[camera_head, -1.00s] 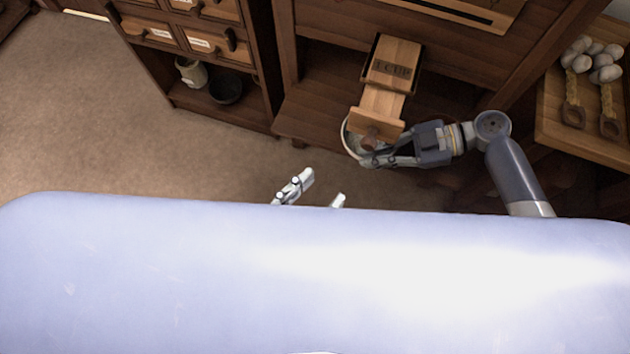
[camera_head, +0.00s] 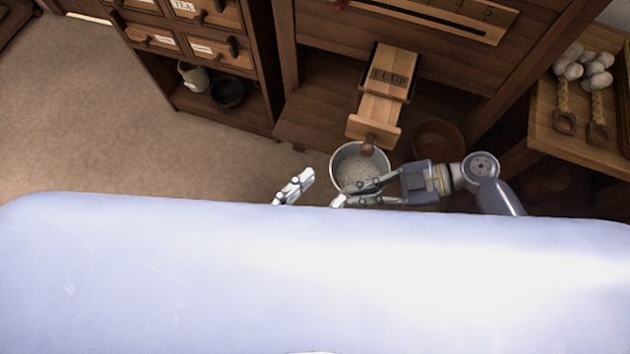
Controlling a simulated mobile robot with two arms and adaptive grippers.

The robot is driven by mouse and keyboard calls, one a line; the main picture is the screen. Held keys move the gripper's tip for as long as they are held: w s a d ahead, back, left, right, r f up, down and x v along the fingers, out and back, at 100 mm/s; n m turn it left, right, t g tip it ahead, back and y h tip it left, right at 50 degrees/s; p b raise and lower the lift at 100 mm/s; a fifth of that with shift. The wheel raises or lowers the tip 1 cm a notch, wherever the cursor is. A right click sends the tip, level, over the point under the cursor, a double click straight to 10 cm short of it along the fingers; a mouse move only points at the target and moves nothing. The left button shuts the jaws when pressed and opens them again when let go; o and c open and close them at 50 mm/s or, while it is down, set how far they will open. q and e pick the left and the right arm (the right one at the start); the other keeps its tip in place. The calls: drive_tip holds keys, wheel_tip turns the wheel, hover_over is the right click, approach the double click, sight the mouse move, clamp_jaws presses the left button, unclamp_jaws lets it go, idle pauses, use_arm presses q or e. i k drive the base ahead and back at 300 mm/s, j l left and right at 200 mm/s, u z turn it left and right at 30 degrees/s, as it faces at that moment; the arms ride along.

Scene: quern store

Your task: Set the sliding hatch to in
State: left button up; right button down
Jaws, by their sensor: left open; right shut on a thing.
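The sliding hatch is a pale wooden slide (camera_head: 381,107) with a front board and a brown round knob (camera_head: 367,146). It sticks out toward me from a wooden housing (camera_head: 390,70) marked "1 CUP". My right gripper (camera_head: 354,193) is shut on the near rim of a round pale grey pail (camera_head: 352,165), just in front of and below the knob. It is apart from the knob. My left gripper (camera_head: 322,187) is open and empty to the left of the pail. Its lower part is hidden behind my body.
A reddish brown bowl (camera_head: 438,140) stands right of the pail. A slotted wooden board with numbers (camera_head: 440,18) is on the cabinet above. A drawer cabinet (camera_head: 205,48) with pots stands left. A side table (camera_head: 590,135) with pale lumps is at right. Carpet at left is clear.

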sight(374, 124)
drive_tip(key=k+j, duration=0.8)
drive_tip(key=j, duration=0.15)
